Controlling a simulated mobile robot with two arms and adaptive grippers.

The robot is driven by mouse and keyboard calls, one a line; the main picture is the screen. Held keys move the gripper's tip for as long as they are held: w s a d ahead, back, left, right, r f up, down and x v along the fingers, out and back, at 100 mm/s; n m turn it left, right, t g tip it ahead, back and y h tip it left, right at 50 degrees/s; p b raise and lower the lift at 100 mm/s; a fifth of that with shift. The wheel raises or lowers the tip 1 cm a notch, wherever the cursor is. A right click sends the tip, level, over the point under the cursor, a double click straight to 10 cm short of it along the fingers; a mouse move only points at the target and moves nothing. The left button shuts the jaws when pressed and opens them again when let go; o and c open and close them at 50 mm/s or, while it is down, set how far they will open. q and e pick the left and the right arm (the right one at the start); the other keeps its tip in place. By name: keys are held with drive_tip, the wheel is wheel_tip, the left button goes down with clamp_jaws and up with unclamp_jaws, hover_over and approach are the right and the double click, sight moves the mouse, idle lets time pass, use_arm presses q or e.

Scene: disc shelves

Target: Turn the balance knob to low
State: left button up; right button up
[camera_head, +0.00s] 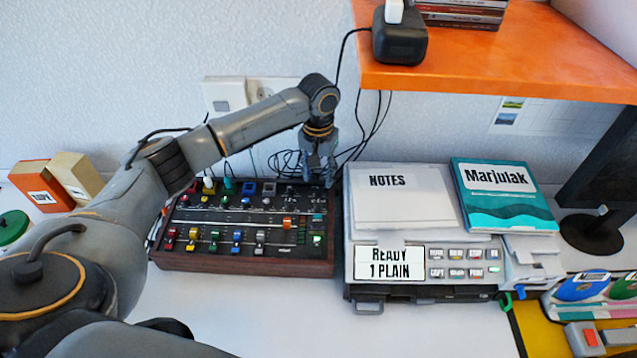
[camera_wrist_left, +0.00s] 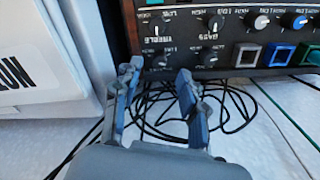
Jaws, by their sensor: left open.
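The mixer (camera_head: 244,262) is a dark wood-sided box with rows of knobs and sliders, left of centre in the head view. Its rear edge shows upside down in the left wrist view, with small black white-marked knobs (camera_wrist_left: 214,22) and "TREBLE" and "BASS" lettering. I cannot read a balance label, so I cannot tell which knob it is. My left gripper (camera_head: 319,178) points down at the mixer's back right corner. In the wrist view its open, empty fingers (camera_wrist_left: 158,75) reach toward the mixer's edge, either side of one black knob (camera_wrist_left: 161,60).
A grey printer (camera_head: 420,262) with papers and a teal book (camera_head: 503,195) on it stands close right of the mixer. Black cables (camera_wrist_left: 165,108) lie behind the mixer. An orange shelf (camera_head: 490,70) overhangs at the upper right. White table is clear in front.

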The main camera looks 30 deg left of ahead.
sight(318, 189)
use_arm(q)
drive_tip(key=shift+f, duration=2.05)
clamp_jaws()
